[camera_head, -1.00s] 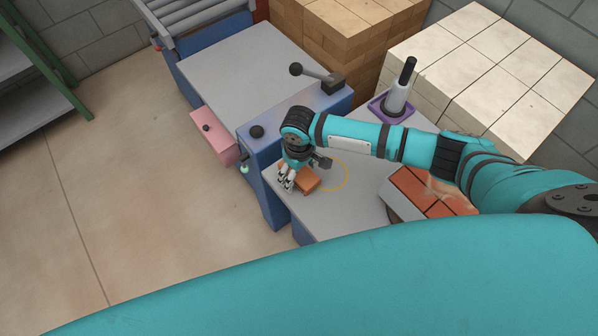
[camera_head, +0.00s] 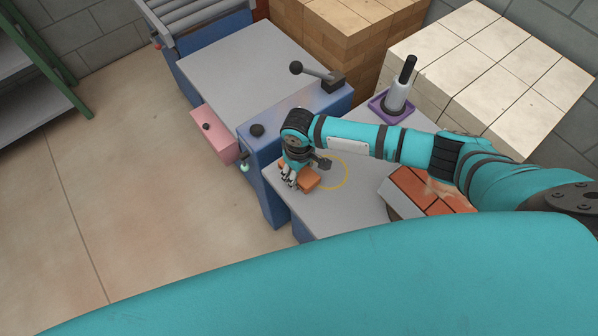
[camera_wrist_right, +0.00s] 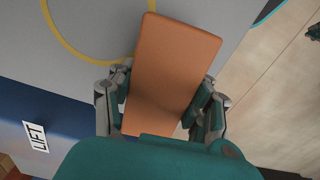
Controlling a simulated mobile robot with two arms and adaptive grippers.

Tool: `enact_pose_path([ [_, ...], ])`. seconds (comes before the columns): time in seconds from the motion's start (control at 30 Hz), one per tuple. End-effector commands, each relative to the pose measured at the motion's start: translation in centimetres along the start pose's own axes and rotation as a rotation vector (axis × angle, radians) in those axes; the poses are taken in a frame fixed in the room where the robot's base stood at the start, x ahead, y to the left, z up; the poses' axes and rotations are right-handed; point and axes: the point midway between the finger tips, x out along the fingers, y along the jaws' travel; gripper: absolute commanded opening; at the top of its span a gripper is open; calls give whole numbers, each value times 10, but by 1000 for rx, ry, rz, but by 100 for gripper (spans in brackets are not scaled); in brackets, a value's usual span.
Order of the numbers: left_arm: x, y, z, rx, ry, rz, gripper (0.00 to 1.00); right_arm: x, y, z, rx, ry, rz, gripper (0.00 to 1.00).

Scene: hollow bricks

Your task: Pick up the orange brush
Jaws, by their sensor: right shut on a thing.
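The orange brush (camera_head: 309,181) is at the left front part of the grey tabletop, under my right gripper. In the right wrist view it shows as a plain orange block (camera_wrist_right: 172,70); no bristles show. My right gripper (camera_head: 290,180) points down over it. In the right wrist view the fingers (camera_wrist_right: 162,105) close on both long sides of the brush. Its near end is hidden by my gripper. I cannot tell whether the brush touches the table. My left gripper is not in view.
A yellow ring (camera_head: 346,173) is marked on the grey tabletop (camera_head: 325,216). Red-orange bricks (camera_head: 412,184) lie to the right. A blue machine with a lever (camera_head: 318,74) stands behind left.

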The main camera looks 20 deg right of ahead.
Motion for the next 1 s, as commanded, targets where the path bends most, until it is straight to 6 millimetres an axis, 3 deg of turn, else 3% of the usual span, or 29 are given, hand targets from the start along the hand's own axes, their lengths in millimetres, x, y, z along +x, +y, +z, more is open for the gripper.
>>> enact_pose_path([
  [0.27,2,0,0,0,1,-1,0,-8,0,-1,0,3,-1,14],
  [0.5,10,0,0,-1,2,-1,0,-36,-1,0,-1,4,-1,14],
  [1.0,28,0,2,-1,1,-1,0,-45,-108,59,-4,1,-4,14],
])
